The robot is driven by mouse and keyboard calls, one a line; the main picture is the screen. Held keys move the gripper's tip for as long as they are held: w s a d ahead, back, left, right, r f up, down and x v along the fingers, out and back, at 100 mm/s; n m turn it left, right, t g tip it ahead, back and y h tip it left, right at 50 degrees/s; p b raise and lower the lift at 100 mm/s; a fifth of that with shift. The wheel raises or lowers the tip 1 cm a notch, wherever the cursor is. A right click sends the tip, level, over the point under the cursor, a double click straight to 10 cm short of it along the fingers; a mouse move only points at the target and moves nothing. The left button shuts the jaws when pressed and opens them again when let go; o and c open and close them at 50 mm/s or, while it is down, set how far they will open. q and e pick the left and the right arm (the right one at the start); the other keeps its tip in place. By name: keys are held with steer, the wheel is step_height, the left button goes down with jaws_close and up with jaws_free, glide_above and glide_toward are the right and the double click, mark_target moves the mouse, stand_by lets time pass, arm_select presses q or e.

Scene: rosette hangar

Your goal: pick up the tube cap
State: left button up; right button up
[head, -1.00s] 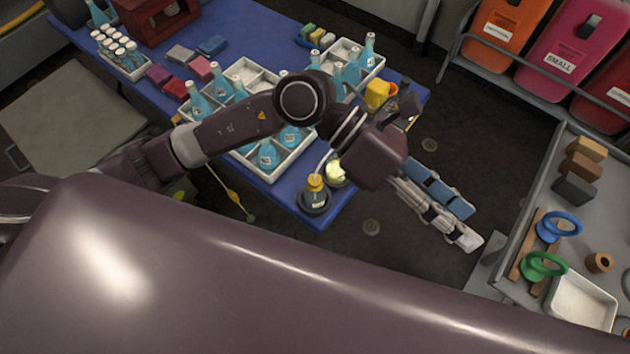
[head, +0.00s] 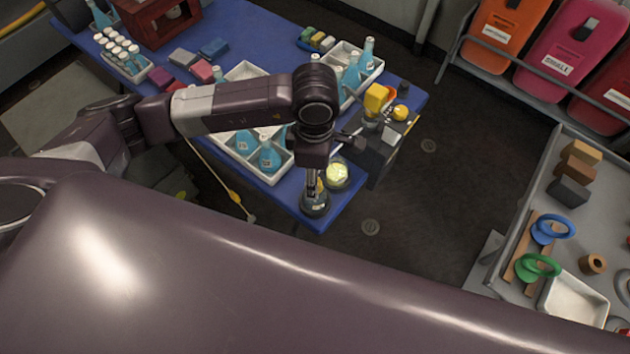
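A rack at the far left of the blue table holds several tubes with white caps (head: 117,45). I cannot tell which cap, if any, is the task's tube cap; no loose one is distinguishable. My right gripper is not in view.
A grey bench (head: 545,185) with rings and blocks stands at right. Open floor lies between them.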

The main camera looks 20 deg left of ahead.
arm_select(q)
steer(key=shift+f, duration=1.2)
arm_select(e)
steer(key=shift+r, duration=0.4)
arm_select(q)
steer(key=c, duration=0.9)
steer(key=shift+r, duration=0.1)
